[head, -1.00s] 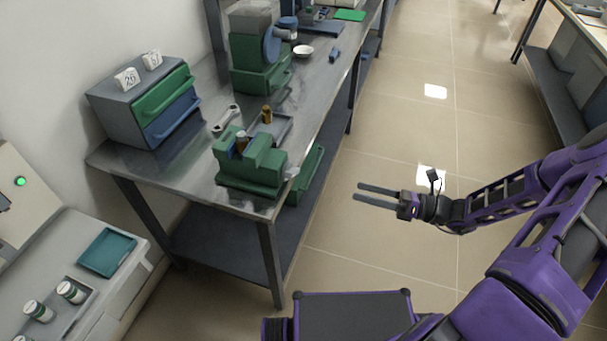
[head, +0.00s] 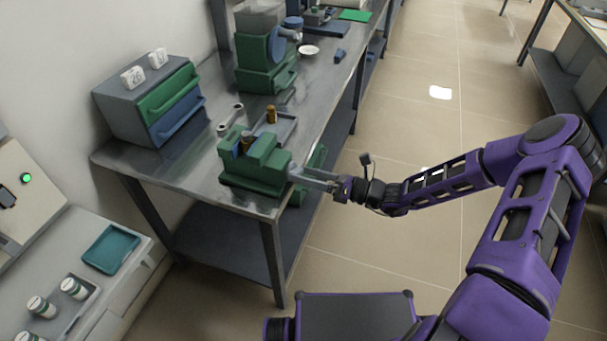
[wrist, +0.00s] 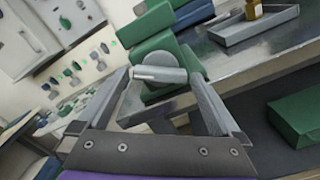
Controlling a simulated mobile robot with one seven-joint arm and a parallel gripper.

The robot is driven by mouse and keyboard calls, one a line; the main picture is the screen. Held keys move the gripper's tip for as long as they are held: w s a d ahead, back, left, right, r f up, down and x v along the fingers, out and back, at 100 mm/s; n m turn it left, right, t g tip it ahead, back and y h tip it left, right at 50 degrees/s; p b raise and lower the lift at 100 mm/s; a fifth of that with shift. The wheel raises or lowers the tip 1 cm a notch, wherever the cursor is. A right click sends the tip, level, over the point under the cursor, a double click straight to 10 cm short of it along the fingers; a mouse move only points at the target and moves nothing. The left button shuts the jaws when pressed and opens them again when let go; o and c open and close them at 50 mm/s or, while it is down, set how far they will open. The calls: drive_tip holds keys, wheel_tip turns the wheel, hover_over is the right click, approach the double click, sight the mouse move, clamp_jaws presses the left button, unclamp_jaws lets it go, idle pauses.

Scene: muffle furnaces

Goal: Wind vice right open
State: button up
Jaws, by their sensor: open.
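The green vice (head: 255,166) stands at the near front corner of the steel bench. In the wrist view the green vice body (wrist: 157,42) shows beyond my fingers, with a round grey screw end and a pale grey crank handle (wrist: 162,74) facing me. My gripper (head: 297,174) is at the vice's right side, past the bench edge. In the wrist view my gripper (wrist: 160,80) is open, with one finger on each side of the handle. I cannot tell whether either finger touches it. The vice's jaw gap is not clear.
A grey tray (head: 286,127) with a small brown bottle (head: 271,114) and a wrench (head: 230,120) lie behind the vice. A drawer box (head: 150,100) stands at the left. A green box (wrist: 297,115) sits below the bench edge. The floor at right is free.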

drive_tip(key=shift+w+a, duration=0.15)
drive_tip(key=shift+a, duration=0.25)
drive_tip(key=c, duration=1.1)
drive_tip(key=shift+c, duration=0.2)
